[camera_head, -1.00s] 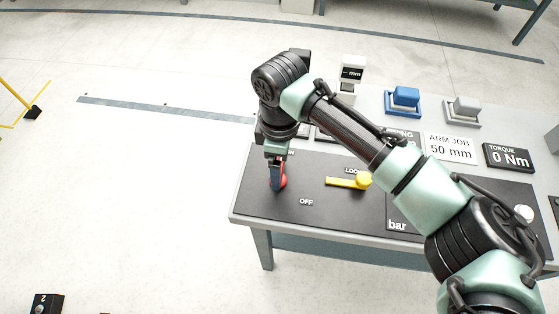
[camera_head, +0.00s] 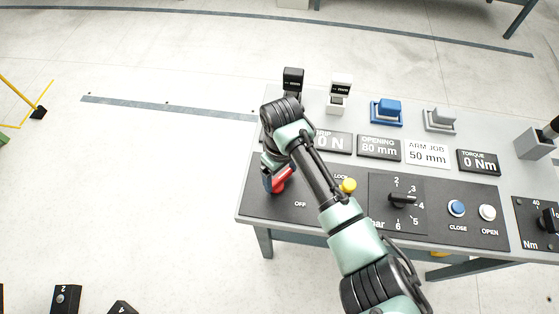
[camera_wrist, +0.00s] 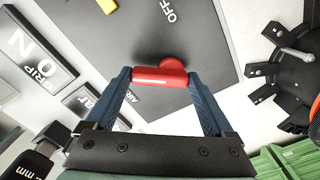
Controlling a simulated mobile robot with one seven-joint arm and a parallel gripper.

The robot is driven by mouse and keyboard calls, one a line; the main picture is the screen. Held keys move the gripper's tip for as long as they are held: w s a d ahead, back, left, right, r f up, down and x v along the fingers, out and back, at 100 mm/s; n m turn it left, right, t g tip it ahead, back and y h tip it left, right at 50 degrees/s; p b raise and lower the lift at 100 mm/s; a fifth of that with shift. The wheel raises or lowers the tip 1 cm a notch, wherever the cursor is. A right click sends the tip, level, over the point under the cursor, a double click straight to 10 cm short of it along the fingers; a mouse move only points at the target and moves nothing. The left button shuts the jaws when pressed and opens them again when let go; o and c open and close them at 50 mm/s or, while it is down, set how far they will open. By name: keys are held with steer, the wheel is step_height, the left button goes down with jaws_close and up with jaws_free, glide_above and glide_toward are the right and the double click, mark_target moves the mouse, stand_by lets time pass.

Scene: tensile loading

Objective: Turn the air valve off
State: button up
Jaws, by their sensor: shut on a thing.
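The air valve's red handle (camera_head: 282,179) is at the left end of the dark panel, beside the "OFF" label (camera_head: 300,204). It lies slantwise in the head view, partly hidden by my gripper (camera_head: 270,182). In the wrist view the red handle (camera_wrist: 158,83) runs crosswise between my two blue fingertips (camera_wrist: 160,76), touching both. Its round hub shows just beyond it. My gripper is shut on the handle. The "OFF" label (camera_wrist: 169,11) is at the top of the wrist view, apart from the handle.
A yellow knob (camera_head: 348,185) stands right of the valve, close to my forearm. Further right are a dial (camera_head: 401,200) and close and open buttons (camera_head: 457,208). Display blocks line the bench behind.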

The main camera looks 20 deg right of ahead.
mark_target(283, 186)
steer(key=m+p, duration=0.4)
steer(key=m, duration=0.1)
steer(key=shift+s+a+r+m+p, duration=0.1)
steer(key=shift+s+r+m+p, duration=0.05)
steer(key=shift+s+m+p, duration=0.2)
steer(key=m, duration=0.1)
steer(key=m+p, duration=0.1)
steer(key=m, duration=0.1)
steer(key=m+p, duration=0.1)
steer(key=shift+s+m, duration=0.25)
steer(key=shift+m, duration=0.1)
steer(key=o, duration=1.1)
step_height(283, 186, up, 13)
steer(key=shift+f+p, duration=0.1)
steer(key=shift+p, duration=0.4)
